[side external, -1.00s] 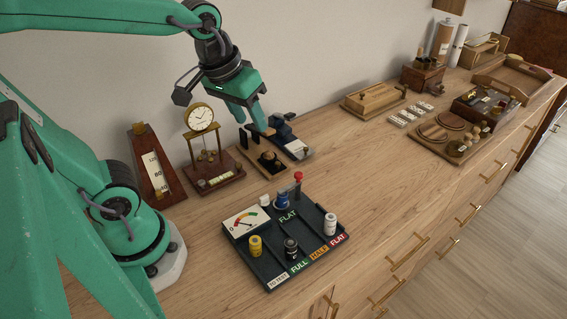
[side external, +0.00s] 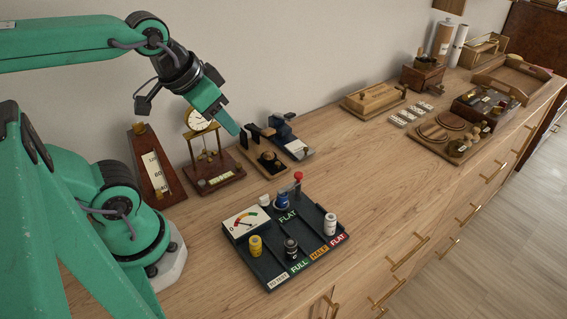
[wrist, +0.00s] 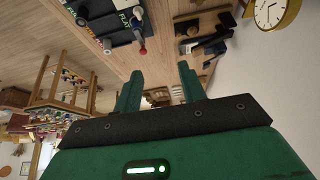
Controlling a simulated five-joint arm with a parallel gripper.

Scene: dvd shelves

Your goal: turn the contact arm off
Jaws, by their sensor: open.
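A dark battery tester tray (side external: 262,262) with a dial gauge (side external: 246,221) sits on the wooden top. Its contact arm stands up near the back right, tipped by a red knob (side external: 298,176). A blue battery (side external: 281,201) stands beside the arm, behind a FLAT label; whether they touch I cannot tell. In the wrist view the tray (wrist: 118,38) and red knob (wrist: 143,50) show at the top. My gripper (side external: 230,123) is open and empty, above and behind the tray, in front of the clock. The wrist view shows its two fingers (wrist: 160,90) apart with nothing between them.
Yellow, black and white batteries (side external: 330,224) stand in the tray. A pendulum clock (side external: 212,182), metronome (side external: 155,175), and small wooden stand (side external: 263,164) with a blue device (side external: 290,142) line the back. The wood right of the tray is clear.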

